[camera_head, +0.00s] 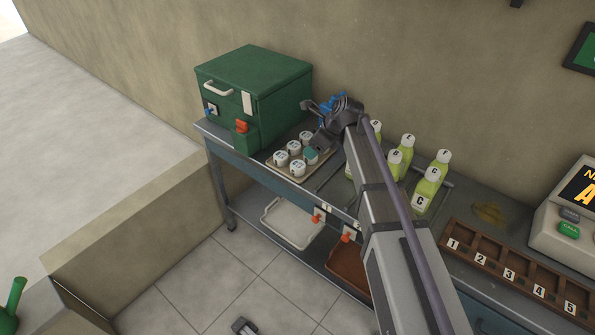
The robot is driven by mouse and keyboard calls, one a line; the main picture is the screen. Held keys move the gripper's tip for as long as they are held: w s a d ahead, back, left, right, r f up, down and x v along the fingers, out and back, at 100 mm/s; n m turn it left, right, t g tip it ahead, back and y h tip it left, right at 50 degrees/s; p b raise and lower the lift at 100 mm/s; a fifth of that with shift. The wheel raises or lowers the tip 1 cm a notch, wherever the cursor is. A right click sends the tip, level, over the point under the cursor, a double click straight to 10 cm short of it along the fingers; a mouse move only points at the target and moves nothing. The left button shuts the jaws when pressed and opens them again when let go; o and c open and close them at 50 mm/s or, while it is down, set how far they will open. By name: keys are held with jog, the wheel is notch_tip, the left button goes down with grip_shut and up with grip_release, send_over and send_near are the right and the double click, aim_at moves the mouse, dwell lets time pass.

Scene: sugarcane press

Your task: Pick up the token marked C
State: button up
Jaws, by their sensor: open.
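Several small round tokens, mostly white with dark marks, sit on a tan tray (272,164) on the bench, right in front of the green box. One of them, a token with teal on it (310,155), stands at the tray's right side. The marks are too small to read, so I cannot tell which token is C. My gripper (314,122) is open and empty, above the back right of the tray. My gripper and arm hide part of the bench behind them.
Several lettered yellow-green bottles (427,190) stand right of my arm. A brown rack (495,255) with numbered slots lies further right. A white tray (292,222) is on the lower shelf.

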aim_at(298, 164)
jog(key=b+x, duration=0.9)
jog(key=x, duration=0.2)
jog(key=shift+d, duration=0.15)
jog(key=shift+f, duration=0.1)
jog(key=shift+r, duration=0.25)
jog(key=c, duration=0.6)
jog(key=shift+o, duration=0.2)
notch_tip(298, 164, up, 10)
jog(key=p, duration=1)
jog(key=shift+r, duration=0.25)
